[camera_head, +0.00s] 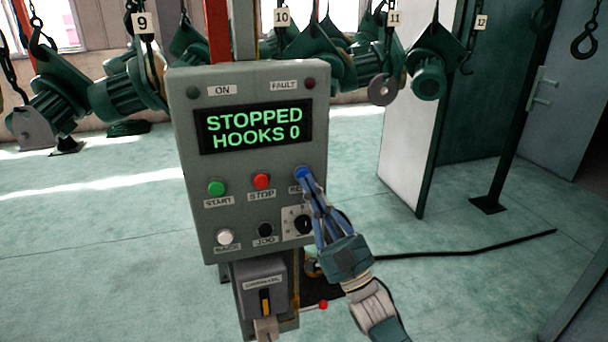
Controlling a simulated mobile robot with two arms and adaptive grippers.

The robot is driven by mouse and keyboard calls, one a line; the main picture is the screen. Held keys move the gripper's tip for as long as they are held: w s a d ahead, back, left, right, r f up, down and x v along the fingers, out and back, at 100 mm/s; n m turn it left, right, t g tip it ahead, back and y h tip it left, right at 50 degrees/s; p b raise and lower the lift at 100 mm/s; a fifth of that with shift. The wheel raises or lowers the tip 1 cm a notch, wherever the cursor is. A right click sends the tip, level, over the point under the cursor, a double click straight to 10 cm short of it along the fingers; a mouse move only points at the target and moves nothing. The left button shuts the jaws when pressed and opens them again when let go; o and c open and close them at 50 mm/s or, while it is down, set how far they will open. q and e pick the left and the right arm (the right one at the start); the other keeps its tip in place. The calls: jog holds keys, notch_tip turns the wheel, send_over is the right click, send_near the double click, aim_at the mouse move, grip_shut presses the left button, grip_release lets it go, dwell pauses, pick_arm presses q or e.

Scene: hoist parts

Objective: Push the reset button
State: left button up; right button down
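A grey control panel (184,130) stands upright in the middle, its display (253,127) reading "STOPPED HOOKS 0". The blue reset button (302,173) is at the right end of the upper button row, its label partly hidden by my gripper. My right gripper (306,182) comes up from the lower right with its fingers close together and their tips at the blue button. I cannot tell whether the tips touch it or stop just short. The fingers look shut with nothing between them. My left gripper is not in view.
A green start button (216,188), red stop button (261,181), white button (225,237), black jog button (265,230) and dial (303,223) share the panel. A switch box (263,288) sits below. Green hoist parts (130,88) hang behind. A black cable (465,251) crosses the floor.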

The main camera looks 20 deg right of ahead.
jog(key=shift+s, duration=0.3)
jog(key=s+p, duration=0.2)
jog(key=s, duration=0.3)
jog(key=shift+d, duration=0.1)
dwell(0.6)
